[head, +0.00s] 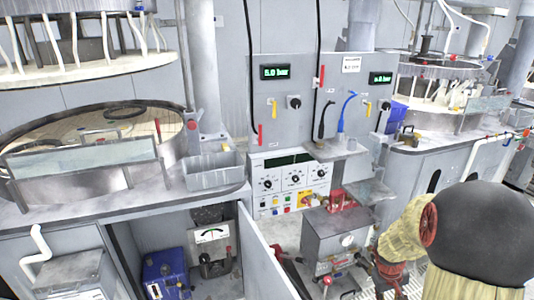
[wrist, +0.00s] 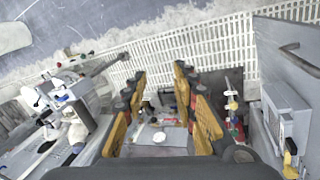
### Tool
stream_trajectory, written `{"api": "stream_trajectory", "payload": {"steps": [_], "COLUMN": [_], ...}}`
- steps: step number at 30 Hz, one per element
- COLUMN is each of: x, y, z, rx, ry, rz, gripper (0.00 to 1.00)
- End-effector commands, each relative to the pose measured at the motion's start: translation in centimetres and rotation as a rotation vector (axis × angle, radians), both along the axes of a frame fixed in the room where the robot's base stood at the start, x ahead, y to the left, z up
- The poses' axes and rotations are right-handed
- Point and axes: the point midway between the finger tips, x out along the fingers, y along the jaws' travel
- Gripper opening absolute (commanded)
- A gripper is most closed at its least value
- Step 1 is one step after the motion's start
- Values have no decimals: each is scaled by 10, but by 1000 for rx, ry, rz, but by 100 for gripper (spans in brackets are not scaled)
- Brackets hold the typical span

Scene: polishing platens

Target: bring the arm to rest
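My gripper (wrist: 162,82) shows in the wrist view with its two yellow-and-black fingers spread apart. No object is held between them. In the head view my arm comes in at the lower right, with a dark rounded link and a pale yellow sleeve. The gripper end there is partly hidden by the arm, close to the right side of a grey box with a gauge (head: 325,241).
A control panel (head: 290,183) stands behind the grey box. An open cabinet (head: 185,262) at the lower left holds a blue container (head: 166,275); its door (head: 265,262) juts out. A polishing platen (head: 90,130) is at left. White floor grating (wrist: 190,50) shows in the wrist view.

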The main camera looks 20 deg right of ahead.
Motion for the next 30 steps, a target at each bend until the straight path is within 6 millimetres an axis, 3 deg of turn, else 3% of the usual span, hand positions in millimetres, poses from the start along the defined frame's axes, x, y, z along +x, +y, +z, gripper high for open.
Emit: {"api": "stream_trajectory", "payload": {"steps": [1,6,15,21,27,30], "x": [-4,-26,-60,-69,-73,-75], "y": [24,106,237,293,324,334], "z": [24,82,161,211,256,262], "rx": [12,84,212,233,226,231], "ry": [-3,-17,-145,-321,-457,-473], "rz": [-20,-76,-34,100,237,276], "gripper": [28,28,28,28,28,28]}}
